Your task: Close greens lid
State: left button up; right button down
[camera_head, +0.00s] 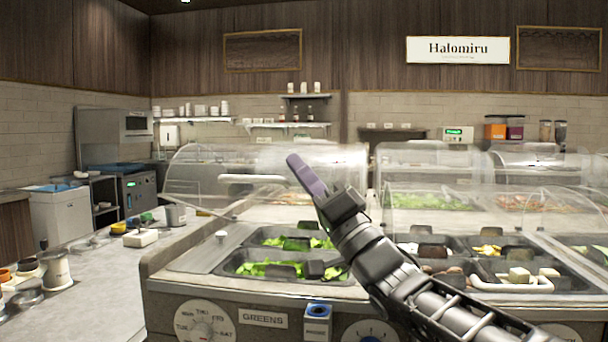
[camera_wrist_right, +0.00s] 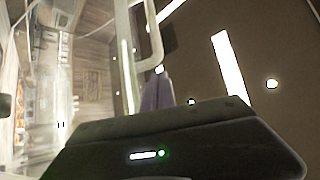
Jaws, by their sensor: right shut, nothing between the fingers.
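The greens lid (camera_head: 205,172) is a clear curved cover, raised over the back of the left station. Its pale bar handle (camera_head: 252,179) runs along its front. The wells below, with green leaves (camera_head: 262,269), are uncovered. The "GREENS" label (camera_head: 263,319) is on the station's front. My right gripper (camera_head: 297,164), with purple fingers, is shut and empty, pointing up and left just right of the handle. In the right wrist view the shut fingers (camera_wrist_right: 157,90) are close to a pale bar (camera_wrist_right: 152,35); I cannot tell whether they touch. My left gripper is out of view.
Another clear cover (camera_head: 425,170) stands over the station at right, with a white bar handle (camera_head: 512,285) low in front. A counter (camera_head: 95,290) with small containers lies at left. Blue-topped holder (camera_head: 317,318) is on the station's front.

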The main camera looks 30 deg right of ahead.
pick_arm(q)
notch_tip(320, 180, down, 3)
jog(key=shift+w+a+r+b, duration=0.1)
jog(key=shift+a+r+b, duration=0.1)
jog(key=shift+b, duration=0.55)
pick_arm(e)
jog(key=shift+s+a+f, duration=0.2)
jog(key=shift+s+f, duration=0.1)
jog(key=shift+f, duration=0.35)
jog(key=shift+s+a+f, duration=0.2)
jog(key=shift+s+f, duration=0.05)
jog(key=shift+f, duration=0.35)
pick_arm(q)
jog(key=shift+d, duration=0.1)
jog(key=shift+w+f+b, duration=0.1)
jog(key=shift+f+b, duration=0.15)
jog(key=shift+b, duration=0.05)
pick_arm(e)
jog(key=v, duration=0.8)
jog(key=shift+r, duration=0.1)
